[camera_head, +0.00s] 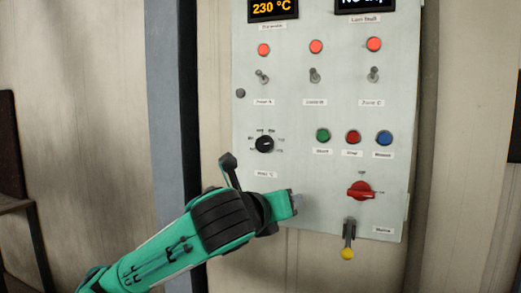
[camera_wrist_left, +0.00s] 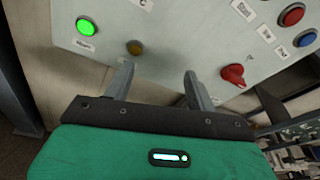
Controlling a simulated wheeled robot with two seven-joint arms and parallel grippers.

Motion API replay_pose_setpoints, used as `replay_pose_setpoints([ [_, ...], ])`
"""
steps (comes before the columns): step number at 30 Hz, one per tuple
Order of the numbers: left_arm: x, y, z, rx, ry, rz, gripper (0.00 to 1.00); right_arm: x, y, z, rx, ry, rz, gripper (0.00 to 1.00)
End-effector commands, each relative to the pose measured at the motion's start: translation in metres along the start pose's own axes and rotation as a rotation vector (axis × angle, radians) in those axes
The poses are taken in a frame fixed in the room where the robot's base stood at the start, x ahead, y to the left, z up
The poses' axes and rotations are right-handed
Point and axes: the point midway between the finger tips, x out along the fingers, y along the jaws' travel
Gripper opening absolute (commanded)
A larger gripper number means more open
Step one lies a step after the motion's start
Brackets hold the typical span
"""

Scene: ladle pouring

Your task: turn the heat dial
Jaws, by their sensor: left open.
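The heat dial appears to be the black round knob (camera_head: 264,143) with a printed scale around it, on the left half of the pale control panel (camera_head: 300,115) in the head view. I do not see it in the left wrist view. My left gripper (camera_head: 297,198) is below and to the right of the black knob, in front of the lower panel, and apart from the knob. In the left wrist view its two fingers (camera_wrist_left: 160,83) are spread with nothing between them. My right gripper is not in view.
A red rotary switch (camera_head: 361,191) and a yellow-tipped lever (camera_head: 348,240) are right of my gripper. Green (camera_head: 323,135), red (camera_head: 353,137) and blue (camera_head: 384,138) buttons stand above. A lit green button (camera_wrist_left: 87,27) shows in the wrist view. The display (camera_head: 272,9) reads 230 °C.

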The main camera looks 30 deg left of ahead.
Motion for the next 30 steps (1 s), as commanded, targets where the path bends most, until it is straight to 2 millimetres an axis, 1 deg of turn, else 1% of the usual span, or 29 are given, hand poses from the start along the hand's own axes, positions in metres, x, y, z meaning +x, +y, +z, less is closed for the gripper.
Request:
replay_pose_setpoints([
  [1,-0.017,0.0,0.019,0.077,-0.046,0.004,0.57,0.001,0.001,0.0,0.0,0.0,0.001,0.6],
  [3,-0.037,0.0,0.039,0.19,-0.092,0.018,0.57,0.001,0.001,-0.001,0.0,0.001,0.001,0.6],
  [6,-0.065,0.003,0.061,0.331,-0.149,0.047,0.57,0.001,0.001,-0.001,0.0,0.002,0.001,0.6],
  [10,-0.093,0.008,0.081,0.467,-0.201,0.086,0.57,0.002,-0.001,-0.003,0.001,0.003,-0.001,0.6],
  [14,-0.108,0.011,0.09,0.546,-0.227,0.114,0.57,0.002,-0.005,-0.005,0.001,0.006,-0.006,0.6],
  [17,-0.113,0.013,0.094,0.573,-0.234,0.125,0.57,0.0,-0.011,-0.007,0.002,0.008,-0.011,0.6],
  [20,-0.11,0.013,0.097,0.579,-0.233,0.127,0.57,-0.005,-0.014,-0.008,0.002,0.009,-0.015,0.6],
  [30,-0.083,0.013,0.106,0.577,-0.23,0.128,0.57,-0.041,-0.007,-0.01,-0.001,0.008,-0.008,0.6],
])
